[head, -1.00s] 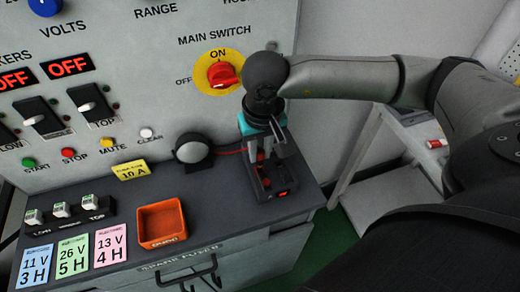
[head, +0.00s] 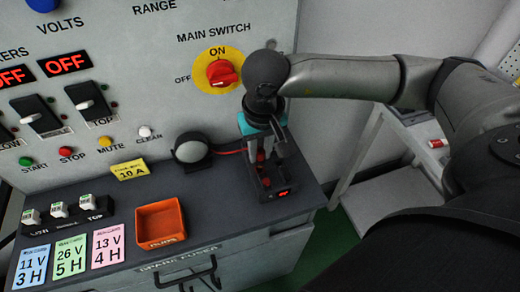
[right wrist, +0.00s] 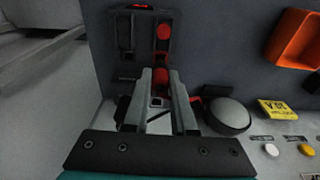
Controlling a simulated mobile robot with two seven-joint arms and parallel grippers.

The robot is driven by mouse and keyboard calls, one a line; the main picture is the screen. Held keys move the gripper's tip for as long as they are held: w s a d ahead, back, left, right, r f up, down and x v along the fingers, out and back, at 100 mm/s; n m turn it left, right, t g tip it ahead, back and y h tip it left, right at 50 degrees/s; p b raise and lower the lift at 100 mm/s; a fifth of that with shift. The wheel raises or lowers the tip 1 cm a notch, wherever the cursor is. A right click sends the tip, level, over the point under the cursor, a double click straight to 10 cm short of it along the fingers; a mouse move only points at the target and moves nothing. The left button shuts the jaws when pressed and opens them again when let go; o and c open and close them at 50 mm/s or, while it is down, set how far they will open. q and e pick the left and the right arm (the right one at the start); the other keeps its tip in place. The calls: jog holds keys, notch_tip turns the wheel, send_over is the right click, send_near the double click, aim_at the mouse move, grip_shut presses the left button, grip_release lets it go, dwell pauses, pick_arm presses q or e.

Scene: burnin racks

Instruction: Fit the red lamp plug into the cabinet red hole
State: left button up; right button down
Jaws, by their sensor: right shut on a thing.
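My right gripper (head: 257,158) points down over a dark block (head: 283,181) at the right end of the cabinet top. In the right wrist view its fingers (right wrist: 161,76) are shut on the red plug (right wrist: 163,77), and mostly hide it. A red lead (head: 229,152) runs from the round lamp (head: 189,151) towards the gripper. A round red spot (right wrist: 163,32) on the block, which may be the red hole, lies just beyond the fingertips. I cannot tell whether the plug touches the block. My left gripper is not in view.
An orange tray (head: 160,224) stands on the cabinet top (head: 215,215) left of the block. The upright panel (head: 150,85) with the red main switch (head: 222,73) rises behind. A yellow label (head: 130,170) lies by the lamp. The top between tray and block is clear.

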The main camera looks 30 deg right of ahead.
jog(key=shift+f+b, duration=0.2)
jog(key=shift+b, duration=0.6)
dwell(0.9)
jog(key=shift+f+b, duration=1.25)
jog(key=shift+b, duration=0.7)
dwell(1.2)
jog(key=shift+c, duration=1.3)
grip_release()
jog(key=shift+r+p, duration=1.7)
jog(key=shift+r, duration=1.05)
